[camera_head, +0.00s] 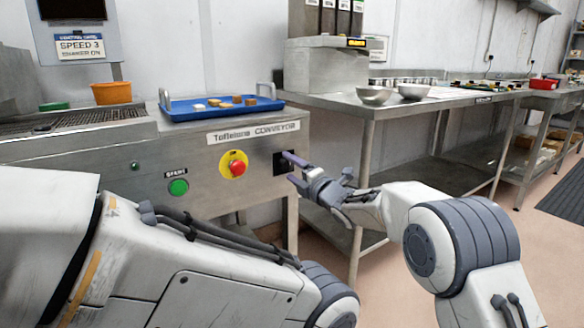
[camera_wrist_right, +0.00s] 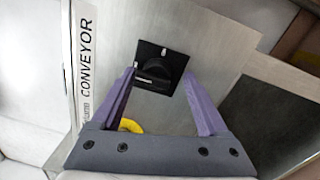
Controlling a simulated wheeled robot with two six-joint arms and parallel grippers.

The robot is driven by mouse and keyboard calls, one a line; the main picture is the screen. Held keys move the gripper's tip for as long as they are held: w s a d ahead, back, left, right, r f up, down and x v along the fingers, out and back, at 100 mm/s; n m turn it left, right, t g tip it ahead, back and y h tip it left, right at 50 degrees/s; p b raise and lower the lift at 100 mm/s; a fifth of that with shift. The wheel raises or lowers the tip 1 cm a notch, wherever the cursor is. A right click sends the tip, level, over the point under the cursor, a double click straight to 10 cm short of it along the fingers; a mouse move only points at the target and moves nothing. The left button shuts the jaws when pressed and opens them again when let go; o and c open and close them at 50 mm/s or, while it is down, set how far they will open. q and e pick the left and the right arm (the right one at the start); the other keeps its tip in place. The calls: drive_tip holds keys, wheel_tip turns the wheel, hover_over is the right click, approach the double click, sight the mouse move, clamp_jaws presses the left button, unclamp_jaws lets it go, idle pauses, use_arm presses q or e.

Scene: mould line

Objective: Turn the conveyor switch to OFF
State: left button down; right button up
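The conveyor switch is a black square plate (camera_head: 280,166) at the right end of the machine's front panel. In the right wrist view it shows a round black knob (camera_wrist_right: 157,68) with a pale bar mark. My right gripper (camera_head: 289,167) has purple fingers and faces the switch. In the right wrist view its fingers (camera_wrist_right: 160,76) are spread and empty, with the knob between their tips in the picture. I cannot tell whether they touch the panel. My left arm shows at the lower left, but its gripper is out of view.
A red button on a yellow surround (camera_head: 233,164) and a green button (camera_head: 178,187) sit left of the switch. A blue tray (camera_head: 190,115) with small blocks lies on top of the machine. A steel table (camera_head: 350,104) stands to the right.

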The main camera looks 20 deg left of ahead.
drive_tip(key=shift+r, duration=0.1)
idle(0.5)
drive_tip(key=shift+s+d, duration=0.15)
drive_tip(key=shift+d, duration=0.15)
drive_tip(key=p+v, duration=0.1)
drive_tip(key=v, duration=0.8)
drive_tip(key=shift+s+d, duration=0.25)
drive_tip(key=shift+s, duration=0.1)
drive_tip(key=shift+p, duration=0.3)
